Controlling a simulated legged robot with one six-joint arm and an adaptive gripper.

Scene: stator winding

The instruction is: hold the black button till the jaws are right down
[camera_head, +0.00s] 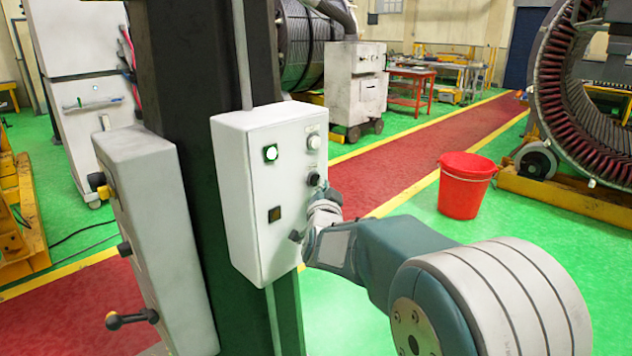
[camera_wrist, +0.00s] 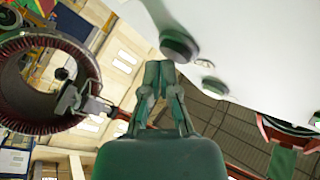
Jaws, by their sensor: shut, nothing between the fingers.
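A pale control box (camera_head: 258,195) hangs on a dark column. On its face a black button (camera_head: 314,179) sits below a white button (camera_head: 313,141). My gripper (camera_head: 327,192) is shut and empty, its fingertips close to the black button. In the wrist view the closed fingers (camera_wrist: 158,68) point toward the pale panel, close beside a large dark button (camera_wrist: 179,45). I cannot tell whether they touch it. I cannot make out the jaws for certain in either view.
A second grey box (camera_head: 150,220) with knobs and a lever stands at left. A red bucket (camera_head: 466,186) and a large stator ring (camera_head: 570,100) are at right.

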